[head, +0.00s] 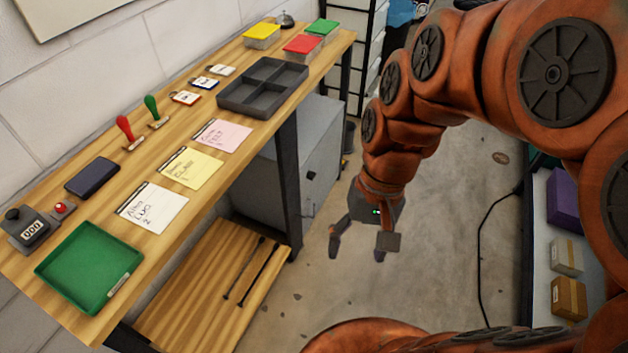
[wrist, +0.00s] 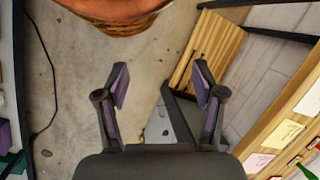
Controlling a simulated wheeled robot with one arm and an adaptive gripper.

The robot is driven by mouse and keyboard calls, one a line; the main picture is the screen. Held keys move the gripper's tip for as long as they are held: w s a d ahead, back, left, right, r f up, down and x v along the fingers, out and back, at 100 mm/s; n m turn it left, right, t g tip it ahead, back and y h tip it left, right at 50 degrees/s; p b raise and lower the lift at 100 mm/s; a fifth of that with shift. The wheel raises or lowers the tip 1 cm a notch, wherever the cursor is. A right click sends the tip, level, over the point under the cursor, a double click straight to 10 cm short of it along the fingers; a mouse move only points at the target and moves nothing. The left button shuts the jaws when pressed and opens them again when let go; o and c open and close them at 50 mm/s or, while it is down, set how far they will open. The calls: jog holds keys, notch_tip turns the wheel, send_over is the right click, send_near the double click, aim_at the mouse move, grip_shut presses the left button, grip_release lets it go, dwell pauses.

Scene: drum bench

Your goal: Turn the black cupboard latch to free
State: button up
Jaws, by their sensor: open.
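The grey cupboard (head: 322,140) stands under the bench, its door side facing the open floor. A small black spot on that side, seemingly the latch (head: 311,175), is too small to tell which way it is turned. My gripper (head: 356,254) hangs open and empty over the floor, to the right of the cupboard and apart from it. In the wrist view the two fingers of my gripper (wrist: 161,80) are spread with nothing between them. A part of the grey cupboard (wrist: 157,126) shows low between the fingers, mostly hidden by the gripper body and a bench leg.
The wooden bench (head: 217,119) carries a green tray (head: 90,266), cards, stamps and a dark divided tray (head: 262,88). Its dark leg (head: 288,185) stands beside the cupboard. A low wooden shelf (head: 205,295) holds two thin black rods. A black cable (head: 480,250) lies on the floor.

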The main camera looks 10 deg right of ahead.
jog(key=w+a+f+m+t+y+b, duration=0.1)
jog(key=w+a+f+m+y+b, duration=0.15)
jog(key=w+f+m+b, duration=0.6)
jog(key=w+a+f+n+t+y+b, duration=0.15)
jog(key=w+f+y, duration=0.3)
jog(key=w, duration=0.95)
jog(key=w+a+f+m+y+b, duration=0.4)
jog(key=w+f, duration=0.3)
jog(key=w, duration=0.5)
jog(key=m+t+y+b, duration=0.1)
jog(key=m+t+b, duration=1.05)
jog(key=b, duration=0.55)
send_near(311, 176)
jog(key=shift+w+a+g, duration=0.5)
jog(key=shift+w+a, duration=2.1)
jog(key=shift+w, duration=0.1)
jog(key=shift+r+m, duration=0.1)
jog(key=shift+m, duration=0.25)
jog(key=shift+c, duration=0.4)
jog(key=c, duration=1.1)
jog(key=shift+o, duration=0.2)
